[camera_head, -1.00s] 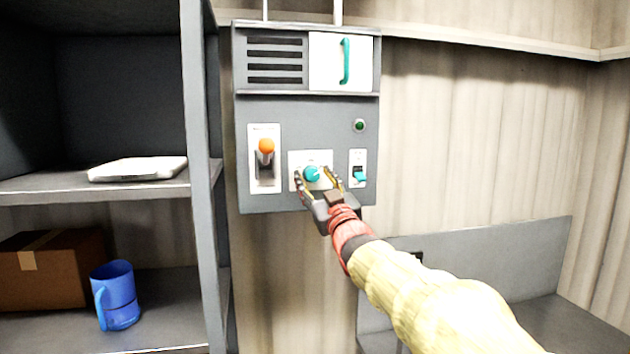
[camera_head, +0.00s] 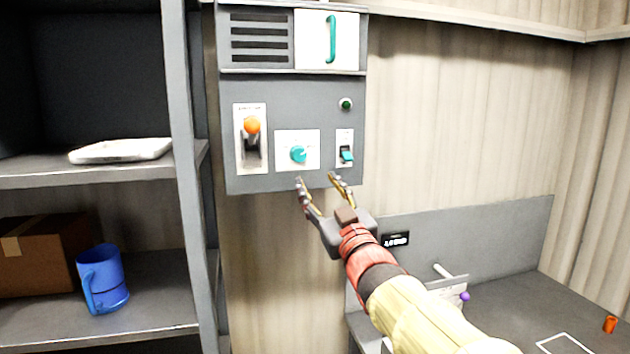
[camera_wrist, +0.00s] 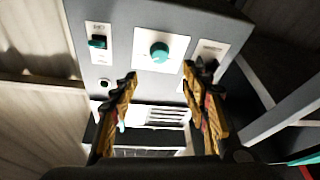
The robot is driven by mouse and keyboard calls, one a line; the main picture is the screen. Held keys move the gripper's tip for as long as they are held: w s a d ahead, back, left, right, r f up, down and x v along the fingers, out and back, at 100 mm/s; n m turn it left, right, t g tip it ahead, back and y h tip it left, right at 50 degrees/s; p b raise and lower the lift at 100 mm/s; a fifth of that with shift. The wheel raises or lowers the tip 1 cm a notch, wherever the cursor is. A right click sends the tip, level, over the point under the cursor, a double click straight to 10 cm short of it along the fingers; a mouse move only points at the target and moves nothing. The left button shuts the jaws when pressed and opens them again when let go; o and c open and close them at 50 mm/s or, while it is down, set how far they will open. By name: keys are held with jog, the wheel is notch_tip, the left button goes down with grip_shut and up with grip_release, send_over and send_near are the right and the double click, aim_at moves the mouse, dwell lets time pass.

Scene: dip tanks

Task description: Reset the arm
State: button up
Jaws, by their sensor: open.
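My gripper (camera_head: 321,184) is open and empty, just below and in front of the lower edge of a grey control panel (camera_head: 300,90) on the wall. In the wrist view its two fingers (camera_wrist: 158,85) are spread apart, with nothing between them touching. The teal round knob (camera_head: 298,154) sits on a white plate above my fingertips; it also shows in the wrist view (camera_wrist: 159,52), apart from the fingers. Left of it is a lever with an orange ball (camera_head: 252,125). Right of it is a small teal switch (camera_head: 346,155), with a dark green lamp (camera_head: 345,104) above.
A grey shelf unit (camera_head: 183,120) stands at left, holding a white flat object (camera_head: 121,150), a cardboard box (camera_head: 42,258) and a blue mug (camera_head: 102,280). At lower right is a grey bench (camera_head: 520,310) with a small display (camera_head: 395,239) and an orange object (camera_head: 610,324).

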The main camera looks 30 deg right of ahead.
dwell(0.5)
jog(key=s+d+f+m+g+h, duration=0.1)
jog(key=d+f+m+g+h, duration=0.35)
jog(key=f, duration=0.95)
jog(key=s+a+f+g+y, duration=0.1)
jog(key=s+f+g+y, duration=0.2)
jog(key=s+f+g, duration=0.45)
jog(key=s+a+f+g+y, duration=0.3)
jog(key=s+a+f+g, duration=0.1)
jog(key=s+a+f, duration=0.85)
jog(key=s+a+n+y, duration=0.2)
jog(key=s+a, duration=0.4)
jog(key=a, duration=0.3)
jog(key=shift+n, duration=0.65)
jog(key=shift+c, duration=0.3)
